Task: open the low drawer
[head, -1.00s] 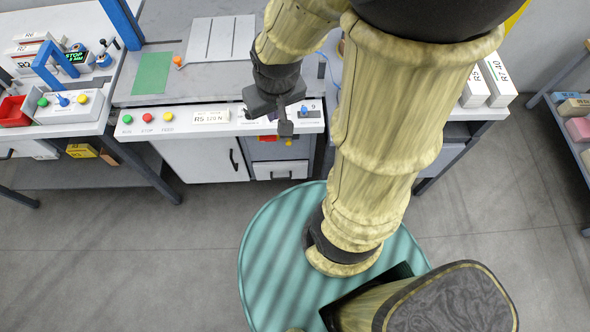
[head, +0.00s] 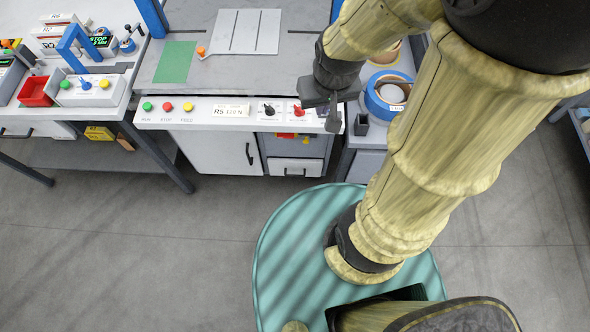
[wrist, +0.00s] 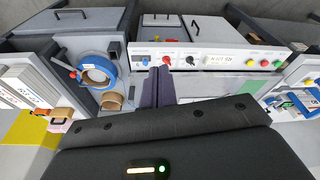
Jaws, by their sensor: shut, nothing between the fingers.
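The low drawer (head: 295,167) is a small white front with a dark bar handle, under the machine's control panel and right of a white cabinet door (head: 222,153). It looks closed. In the wrist view the low drawer (wrist: 161,20) is at the top, beyond the panel. My gripper (head: 333,122) hangs above the panel's right end, higher than the drawer and to its right. Its two fingers (wrist: 158,86) are together and empty, and they overlap the panel edge in the wrist view. I cannot tell whether they touch it.
The control panel (head: 190,113) carries buttons and knobs. A blue tape roll (head: 388,94) lies on the bench at right, close to my arm. Another bench with a red tray (head: 38,92) stands at left. The floor (head: 130,250) before the drawer is clear.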

